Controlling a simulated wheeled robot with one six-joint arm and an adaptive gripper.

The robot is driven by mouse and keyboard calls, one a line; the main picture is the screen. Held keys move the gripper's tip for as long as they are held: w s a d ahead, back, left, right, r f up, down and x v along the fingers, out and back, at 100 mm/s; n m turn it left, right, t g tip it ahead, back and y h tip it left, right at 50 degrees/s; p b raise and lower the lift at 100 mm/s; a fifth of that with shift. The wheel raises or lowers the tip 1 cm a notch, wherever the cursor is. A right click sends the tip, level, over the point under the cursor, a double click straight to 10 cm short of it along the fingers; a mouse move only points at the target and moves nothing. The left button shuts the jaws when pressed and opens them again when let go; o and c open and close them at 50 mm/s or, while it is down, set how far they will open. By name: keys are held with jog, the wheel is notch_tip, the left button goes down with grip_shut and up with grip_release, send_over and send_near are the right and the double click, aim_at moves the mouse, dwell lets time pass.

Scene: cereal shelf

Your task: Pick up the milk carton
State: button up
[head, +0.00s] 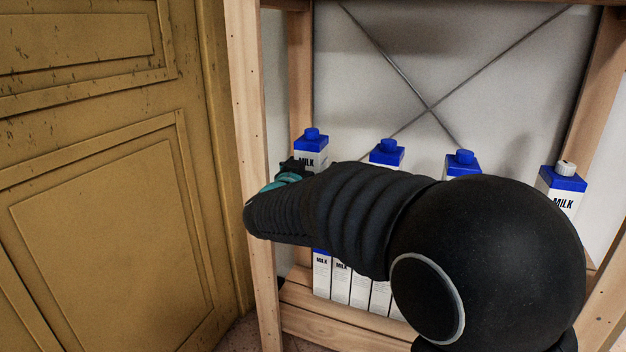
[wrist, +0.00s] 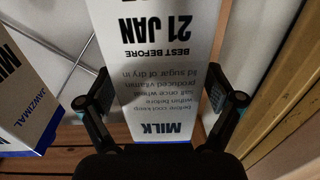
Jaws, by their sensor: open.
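A white milk carton with blue and black print (wrist: 165,60) fills the middle of the wrist view, its text upside down. My gripper (wrist: 168,95) is open, with one finger on each side of this carton. I cannot tell whether the fingers touch it. In the head view the leftmost carton (head: 312,147), with a blue cap, stands upright on the shelf just behind my gripper (head: 290,172). My arm hides most of that carton and much of the gripper.
More milk cartons stand to the right, two with blue caps (head: 386,153) (head: 461,163) and one with a white cap (head: 563,188). Several cartons (head: 340,283) stand on the lower shelf. A wooden post (head: 248,120) is close at the left, beside a yellow door (head: 110,210).

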jog(key=c, duration=1.7)
jog(key=shift+r, duration=0.1)
grip_shut()
